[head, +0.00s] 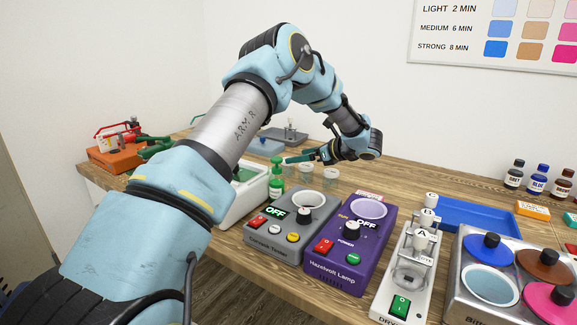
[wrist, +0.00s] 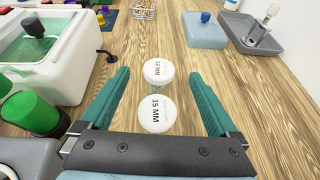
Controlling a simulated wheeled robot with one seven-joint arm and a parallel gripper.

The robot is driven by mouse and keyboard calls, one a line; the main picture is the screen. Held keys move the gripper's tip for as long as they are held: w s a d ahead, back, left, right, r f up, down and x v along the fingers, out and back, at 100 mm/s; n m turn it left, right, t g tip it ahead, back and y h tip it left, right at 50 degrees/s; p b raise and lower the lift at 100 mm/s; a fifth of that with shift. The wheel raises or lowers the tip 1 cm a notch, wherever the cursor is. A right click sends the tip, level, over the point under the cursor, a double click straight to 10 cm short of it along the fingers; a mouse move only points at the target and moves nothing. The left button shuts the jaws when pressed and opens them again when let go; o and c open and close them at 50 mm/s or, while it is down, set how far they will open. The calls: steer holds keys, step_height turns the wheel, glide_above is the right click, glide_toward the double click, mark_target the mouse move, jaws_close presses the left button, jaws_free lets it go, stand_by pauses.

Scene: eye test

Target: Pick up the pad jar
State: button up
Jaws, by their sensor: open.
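Two small clear jars with white lids stand on the wooden table in the wrist view. The farther jar (wrist: 158,72) reads "12 MM", and the nearer jar (wrist: 157,114) reads "15 MM". I see no label saying "pad", so I cannot tell which is the pad jar. My gripper (wrist: 158,76) is open and empty, its teal fingers on either side of the jars and apart from them.
A green pump bottle (head: 277,181) stands left of the jars, beside a white bath with a lid (wrist: 45,45). A grey tester (head: 290,218) and purple lamp (head: 350,245) stand in front. A blue box (wrist: 204,30) and grey tray (wrist: 254,33) lie beyond; bare table lies between.

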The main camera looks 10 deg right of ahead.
mark_target(288, 167)
steer(key=shift+f+p+x, duration=0.2)
steer(key=shift+p+x, duration=0.3)
steer(key=shift+x, duration=0.65)
steer(key=shift+f+p+x, duration=0.25)
steer(key=shift+p+x, duration=0.25)
steer(key=shift+x, duration=0.65)
steer(key=shift+s+d, duration=0.1)
steer(key=shift+s, duration=0.05)
steer(key=c, duration=1.5)
steer(key=shift+o, duration=0.2)
steer(key=shift+r, duration=0.15)
